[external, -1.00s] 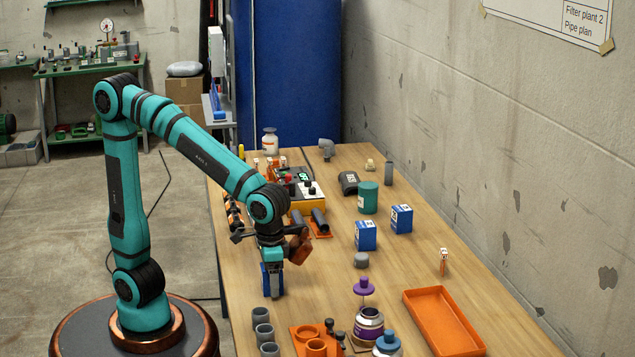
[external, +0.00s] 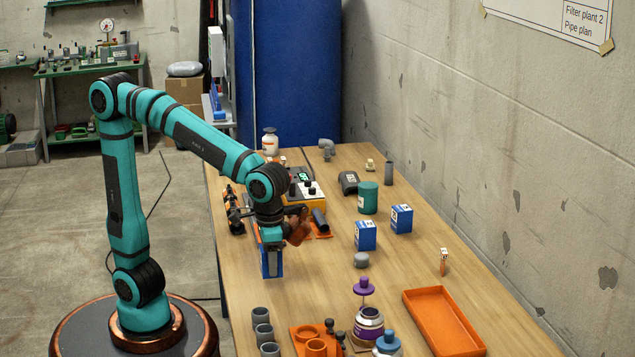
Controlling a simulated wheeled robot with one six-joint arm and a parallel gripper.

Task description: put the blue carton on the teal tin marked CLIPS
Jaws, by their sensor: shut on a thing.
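My gripper (external: 270,247) points down over the left part of the table and is shut on a blue carton (external: 272,265). The carton hangs upright under it, apparently a little above the wood; the gripper hides its upper part. The teal tin (external: 368,200) stands upright farther back and to the right, with a pale label whose lettering is too small to read. Nothing shows on its lid. Two more blue cartons with white markings stand on the table in front of the tin, a nearer one (external: 365,236) and a right one (external: 401,219).
A black device (external: 349,183) stands left of the tin and a grey tube (external: 389,173) behind it. A yellow-and-white control box (external: 300,194) is behind my gripper.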

